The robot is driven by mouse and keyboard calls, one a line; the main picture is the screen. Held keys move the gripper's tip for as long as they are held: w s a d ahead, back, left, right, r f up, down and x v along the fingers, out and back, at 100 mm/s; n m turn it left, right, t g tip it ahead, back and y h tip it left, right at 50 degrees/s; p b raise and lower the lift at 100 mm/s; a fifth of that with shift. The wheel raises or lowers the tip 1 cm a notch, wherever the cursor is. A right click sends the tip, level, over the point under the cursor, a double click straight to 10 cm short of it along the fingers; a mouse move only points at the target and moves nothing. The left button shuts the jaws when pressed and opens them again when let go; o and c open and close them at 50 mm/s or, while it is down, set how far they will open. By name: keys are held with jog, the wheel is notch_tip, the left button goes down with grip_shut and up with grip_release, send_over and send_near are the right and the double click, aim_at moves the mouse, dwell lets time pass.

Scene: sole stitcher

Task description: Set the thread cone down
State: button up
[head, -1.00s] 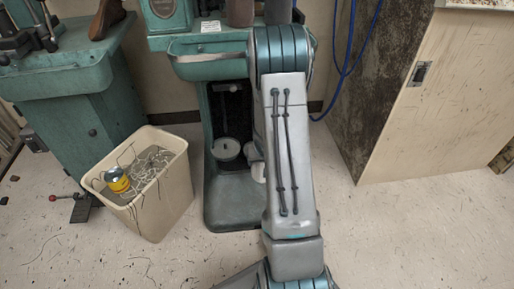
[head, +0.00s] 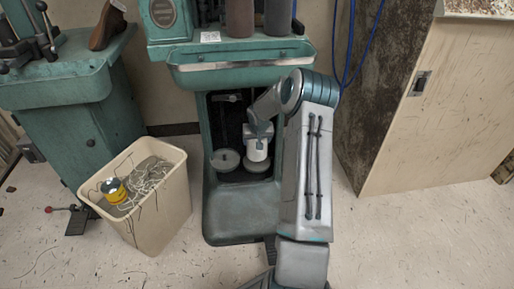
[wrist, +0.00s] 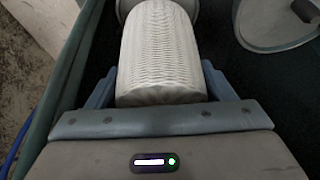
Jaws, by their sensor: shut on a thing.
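The white thread cone (wrist: 160,50) stands between the two blue-grey fingers of my gripper (wrist: 158,85) in the wrist view. The fingers are shut on its sides. In the head view the cone (head: 257,152) is inside the recess of the green machine (head: 240,218), below my gripper (head: 258,137). It is over the right round plate (head: 257,167), and I cannot tell whether it touches it. The left round plate (head: 226,160) is empty; it also shows at the upper right of the wrist view (wrist: 272,38).
A beige bin (head: 165,205) with loose thread and a yellow-banded can (head: 114,191) stands left of the machine. A green bench (head: 75,130) is behind it. Blue cables (head: 347,50) hang at right, beside a wooden cabinet (head: 430,130). The recess walls are close around my arm.

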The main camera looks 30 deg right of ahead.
jog(key=shift+f+b, duration=0.9)
jog(key=shift+f, duration=0.75)
jog(key=shift+f, duration=0.1)
jog(key=o, duration=1.1)
jog(key=shift+f, duration=0.1)
jog(key=shift+o, duration=0.2)
